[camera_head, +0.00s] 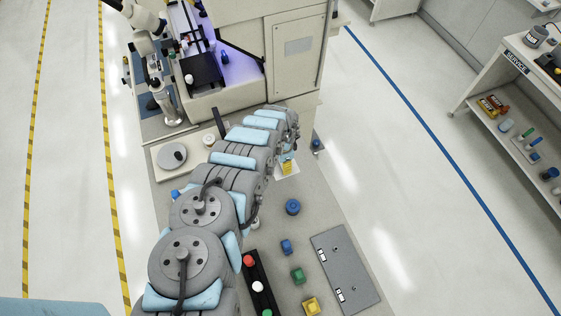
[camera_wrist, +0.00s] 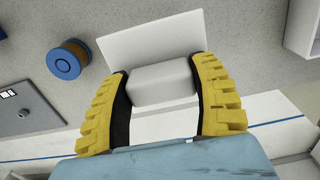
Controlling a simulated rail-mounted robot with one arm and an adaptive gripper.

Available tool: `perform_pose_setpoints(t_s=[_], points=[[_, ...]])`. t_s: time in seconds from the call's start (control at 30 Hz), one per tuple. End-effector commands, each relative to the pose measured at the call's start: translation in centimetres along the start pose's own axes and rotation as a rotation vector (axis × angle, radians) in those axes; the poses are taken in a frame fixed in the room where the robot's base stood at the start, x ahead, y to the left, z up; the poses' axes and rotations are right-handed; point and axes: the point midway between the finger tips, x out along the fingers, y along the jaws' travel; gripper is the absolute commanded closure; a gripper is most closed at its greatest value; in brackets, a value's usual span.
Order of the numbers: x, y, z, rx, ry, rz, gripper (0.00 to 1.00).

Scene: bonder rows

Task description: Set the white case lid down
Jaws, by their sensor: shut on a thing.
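The white case lid (camera_wrist: 160,82) is between the two yellow fingers of my gripper (camera_wrist: 160,76) in the wrist view. The fingers are shut on the sides of its raised block-like part. A wider flat white plate (camera_wrist: 150,36) shows just beyond that part; I cannot tell whether it is the same piece. In the head view my gripper (camera_head: 288,168) is small at the arm's far end, above the grey bench near the machine's corner. A little white shows around it. The arm hides part of the bench, and whether the lid touches the surface cannot be told.
A blue round spool (camera_head: 293,207) stands on the bench (camera_head: 235,222); it also shows in the wrist view (camera_wrist: 67,60). A grey panel (camera_head: 345,268) lies at the right edge. Blue, green and yellow blocks (camera_head: 298,274) stand nearby. The cream machine (camera_head: 297,65) rises behind.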

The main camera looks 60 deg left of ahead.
Motion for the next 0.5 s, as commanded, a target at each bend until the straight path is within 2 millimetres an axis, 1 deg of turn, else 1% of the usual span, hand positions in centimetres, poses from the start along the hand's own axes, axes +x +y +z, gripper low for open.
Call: perform_pose_setpoints(t_s=[0.1,0.2,0.5], points=[[0.5,-0.5,0.0,-0.003,0.001,-0.001,0.77],[1.6,-1.2,-0.2,-0.003,0.000,-0.002,0.77],[3.5,-2.6,-0.5,-0.002,-0.001,-0.001,0.77]])
